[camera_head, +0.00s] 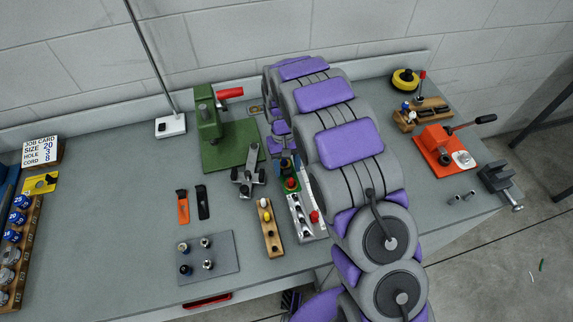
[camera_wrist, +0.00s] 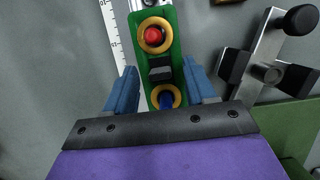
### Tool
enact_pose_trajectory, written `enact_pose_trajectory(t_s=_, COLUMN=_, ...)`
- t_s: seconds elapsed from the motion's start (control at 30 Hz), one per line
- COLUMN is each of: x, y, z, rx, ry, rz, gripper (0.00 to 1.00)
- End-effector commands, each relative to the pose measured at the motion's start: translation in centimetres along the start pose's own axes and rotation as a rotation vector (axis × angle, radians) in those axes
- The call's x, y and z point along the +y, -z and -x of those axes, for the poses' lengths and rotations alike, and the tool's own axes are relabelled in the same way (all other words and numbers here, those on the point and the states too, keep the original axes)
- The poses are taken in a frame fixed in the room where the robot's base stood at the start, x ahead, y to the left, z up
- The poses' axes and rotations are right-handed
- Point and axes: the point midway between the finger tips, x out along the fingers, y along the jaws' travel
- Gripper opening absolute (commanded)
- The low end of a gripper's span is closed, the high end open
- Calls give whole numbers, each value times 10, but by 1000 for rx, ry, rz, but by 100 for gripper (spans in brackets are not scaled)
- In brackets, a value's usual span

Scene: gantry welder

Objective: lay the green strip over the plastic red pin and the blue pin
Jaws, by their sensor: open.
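The green strip (camera_wrist: 172,48) lies along the metal rail in the wrist view, with a yellow ring near each end and a dark block in its middle. The red pin (camera_wrist: 153,35) shows inside the far ring. The blue pin (camera_wrist: 166,99) shows inside the near ring. My gripper (camera_wrist: 161,78) is open, with one blue finger on each side of the strip and visible gaps between. In the head view the red pin (camera_head: 291,183) and part of the green strip (camera_head: 294,189) show beside my arm. Whether the strip is fully seated is unclear.
A metal clamp-like piece with black ends (camera_head: 247,178) is close beside the strip. A green press (camera_head: 209,125) stands behind it. A wooden block with balls (camera_head: 268,226) lies in front.

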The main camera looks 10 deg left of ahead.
Motion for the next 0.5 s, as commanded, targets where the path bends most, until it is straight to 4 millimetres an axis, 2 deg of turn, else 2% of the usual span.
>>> enact_pose_trajectory(t_s=0.13, x=0, y=0, z=2, rx=1, ry=0, rz=0, gripper=55)
enact_pose_trajectory(t_s=0.27, x=0, y=1, z=16, rx=4, ry=0, rz=0, gripper=55)
enact_pose_trajectory(t_s=0.5, x=0, y=1, z=67, rx=5, ry=0, rz=0, gripper=55)
